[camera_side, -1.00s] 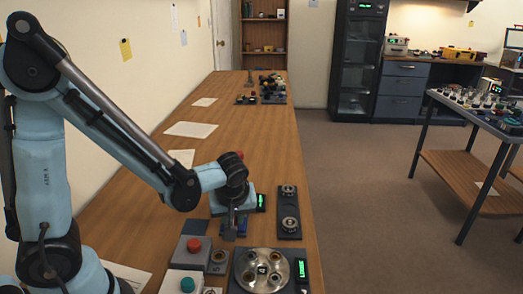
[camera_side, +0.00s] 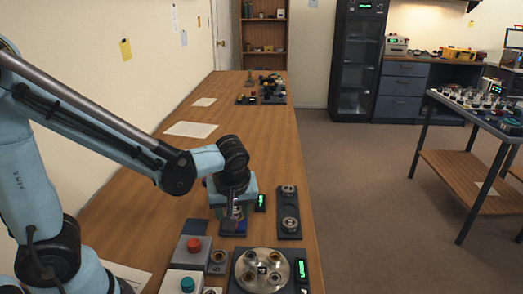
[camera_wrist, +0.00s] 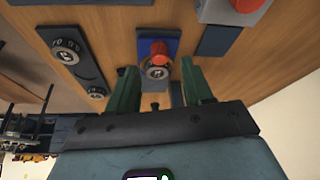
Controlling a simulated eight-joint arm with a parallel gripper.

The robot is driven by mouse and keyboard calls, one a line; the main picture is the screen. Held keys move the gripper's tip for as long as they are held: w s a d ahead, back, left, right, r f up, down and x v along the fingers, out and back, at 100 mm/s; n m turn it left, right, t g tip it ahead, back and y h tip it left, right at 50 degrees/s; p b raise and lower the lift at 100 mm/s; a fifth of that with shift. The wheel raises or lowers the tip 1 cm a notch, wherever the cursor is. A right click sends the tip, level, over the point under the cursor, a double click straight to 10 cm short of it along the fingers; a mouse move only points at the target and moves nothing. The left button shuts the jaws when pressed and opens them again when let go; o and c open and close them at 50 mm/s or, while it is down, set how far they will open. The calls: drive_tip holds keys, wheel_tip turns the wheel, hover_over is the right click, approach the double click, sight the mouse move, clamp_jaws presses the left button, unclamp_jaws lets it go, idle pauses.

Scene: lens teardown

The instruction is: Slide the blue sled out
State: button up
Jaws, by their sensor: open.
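The blue sled (camera_side: 234,226) sits low on the bench below my gripper (camera_side: 232,210) in the side view. In the wrist view the blue sled (camera_wrist: 146,47) lies ahead of the fingers, with a red cylinder (camera_wrist: 159,50) and a round marked metal piece (camera_wrist: 157,72) at its near end. My gripper (camera_wrist: 158,68) is open, its two green fingers apart on either side of the metal piece. Whether either finger touches it I cannot tell.
A dark plate with two dials (camera_side: 280,224) stands right of the sled. A grey box with a red button (camera_side: 192,259) is at the front left. A round metal turntable (camera_side: 246,282) is in front. Bench space behind is mostly clear, with loose papers (camera_side: 190,130).

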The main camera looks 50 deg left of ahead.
drive_tip(key=v, duration=0.7)
drive_tip(key=shift+r, duration=0.25)
drive_tip(key=shift+s+d, duration=0.1)
drive_tip(key=m+t+h, duration=0.1)
drive_tip(key=m, duration=0.3)
drive_tip(key=s+a+m+t+h, duration=0.1)
drive_tip(key=m+t, duration=0.1)
drive_tip(key=m, duration=0.2)
drive_tip(key=m+t+h, duration=0.1)
drive_tip(key=m+t, duration=0.1)
drive_tip(key=m, duration=0.2)
drive_tip(key=shift+s+a+h, duration=0.3)
drive_tip(key=shift+s+h, duration=0.05)
drive_tip(key=shift+h, duration=0.05)
